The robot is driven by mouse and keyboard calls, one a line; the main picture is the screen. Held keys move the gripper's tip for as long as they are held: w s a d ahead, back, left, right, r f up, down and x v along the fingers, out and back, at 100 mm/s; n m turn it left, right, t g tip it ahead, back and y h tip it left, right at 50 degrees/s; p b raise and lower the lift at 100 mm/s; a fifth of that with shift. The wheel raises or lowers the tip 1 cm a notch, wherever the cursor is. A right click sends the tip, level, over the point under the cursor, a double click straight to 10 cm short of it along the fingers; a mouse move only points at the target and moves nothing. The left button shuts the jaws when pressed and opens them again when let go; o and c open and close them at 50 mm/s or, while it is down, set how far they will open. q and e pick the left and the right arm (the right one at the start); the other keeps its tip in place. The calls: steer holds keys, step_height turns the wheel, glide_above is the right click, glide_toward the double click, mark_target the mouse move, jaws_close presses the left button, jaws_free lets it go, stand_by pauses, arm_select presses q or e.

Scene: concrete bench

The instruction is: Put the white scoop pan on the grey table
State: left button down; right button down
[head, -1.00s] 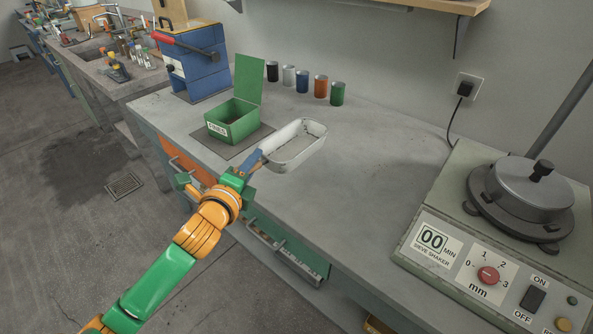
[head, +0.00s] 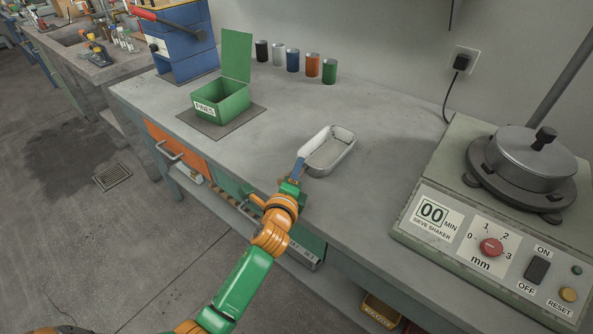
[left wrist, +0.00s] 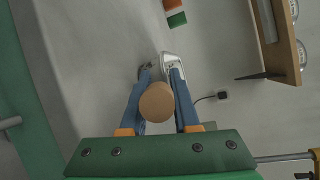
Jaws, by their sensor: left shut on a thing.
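The white scoop pan (head: 341,158) is a shallow, open metal pan with rounded corners. It is over the front middle of the grey table (head: 243,146). My left gripper (head: 299,169) is shut on the pan at its near left end. The left wrist view shows a tan round end, likely the handle (left wrist: 157,101), between the blue fingers, with a bit of the white pan (left wrist: 171,62) beyond. The pan looks level and low; I cannot tell whether its underside touches the table. My right gripper is not in view.
A green open box (head: 220,104) labelled FINES stands on a dark mat at left. Several small coloured cans (head: 292,61) line the wall. The sieve shaker (head: 480,205) takes up the right side. Bare tabletop lies between the pan and the shaker.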

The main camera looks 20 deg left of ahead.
arm_select(q)
steer(key=c, duration=0.7)
jaws_free()
steer(key=shift+f, duration=0.1)
steer(key=shift+o, duration=0.2)
steer(key=shift+r, duration=0.25)
steer(key=s+d+r+p, duration=0.1)
steer(key=s, duration=1.1)
steer(key=shift+r, duration=0.4)
steer(key=shift+w, duration=0.1)
